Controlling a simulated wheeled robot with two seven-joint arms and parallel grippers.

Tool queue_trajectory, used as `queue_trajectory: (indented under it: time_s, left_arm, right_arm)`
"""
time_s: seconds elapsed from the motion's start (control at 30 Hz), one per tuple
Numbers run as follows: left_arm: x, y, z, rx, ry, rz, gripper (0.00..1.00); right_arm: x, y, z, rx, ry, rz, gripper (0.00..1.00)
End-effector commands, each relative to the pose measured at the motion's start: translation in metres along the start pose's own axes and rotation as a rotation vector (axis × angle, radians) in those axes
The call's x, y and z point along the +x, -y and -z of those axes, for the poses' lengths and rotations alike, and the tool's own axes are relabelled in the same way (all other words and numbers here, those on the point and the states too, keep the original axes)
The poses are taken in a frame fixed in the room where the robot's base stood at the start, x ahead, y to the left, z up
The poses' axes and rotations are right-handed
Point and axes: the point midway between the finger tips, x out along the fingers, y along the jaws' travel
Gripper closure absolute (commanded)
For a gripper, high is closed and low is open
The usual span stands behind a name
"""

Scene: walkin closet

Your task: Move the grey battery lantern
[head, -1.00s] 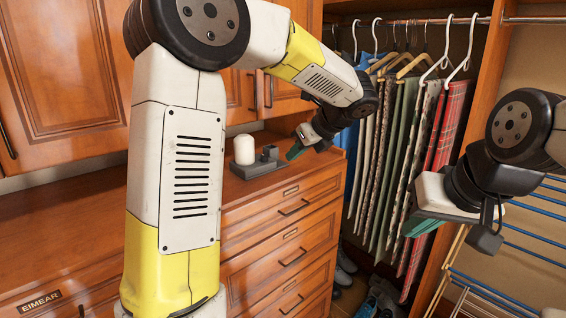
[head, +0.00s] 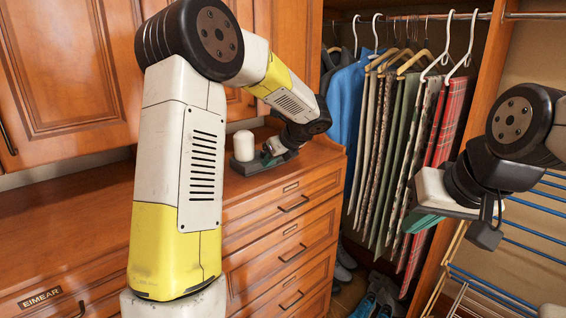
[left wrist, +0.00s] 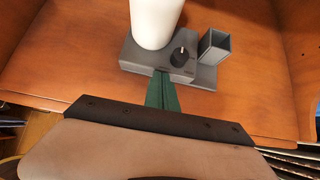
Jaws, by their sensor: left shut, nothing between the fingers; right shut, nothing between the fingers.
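The grey battery lantern, a flat grey base (head: 262,164) with a white cylinder (head: 243,146) on it, stands on the dresser top near its right end. In the left wrist view its grey base (left wrist: 136,60) carries the white cylinder (left wrist: 155,20), a black knob (left wrist: 182,56) and a square open grey box (left wrist: 214,46). My left gripper (head: 270,154) is at the lantern, its green fingers (left wrist: 162,92) shut and empty, tips close to the base's near edge. I cannot tell whether they touch. My right gripper (head: 424,222) is shut and empty, away from the dresser before the hanging clothes.
The wooden dresser top (head: 196,190) is bare left of the lantern, with drawers (head: 290,228) below and cabinet doors (head: 64,85) behind. Hanging clothes (head: 385,150) fill the closet to the right. A rack with blue bars (head: 530,228) stands at far right. Shoes (head: 378,300) lie on the floor.

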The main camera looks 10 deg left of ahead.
Motion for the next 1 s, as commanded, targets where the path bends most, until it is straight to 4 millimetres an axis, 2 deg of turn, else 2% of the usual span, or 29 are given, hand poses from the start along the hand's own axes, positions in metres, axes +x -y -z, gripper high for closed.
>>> queue_trajectory:
  time_s: [0.27,0.37,0.7,1.0]
  left_arm:
    - [0.001,0.000,-0.001,-0.001,0.000,0.000,1.00]
    - [0.011,0.000,-0.010,-0.003,-0.001,-0.003,1.00]
    - [0.065,0.000,-0.064,-0.003,-0.001,-0.002,1.00]
    - [0.073,-0.001,-0.072,0.000,-0.001,-0.001,1.00]
  right_arm:
    - [0.000,0.000,0.000,0.000,0.000,0.000,1.00]
    - [0.000,0.000,0.000,0.000,0.000,0.000,1.00]
    - [0.000,0.000,0.000,0.000,0.000,0.000,1.00]
    - [0.000,0.000,0.000,0.000,0.000,0.000,1.00]
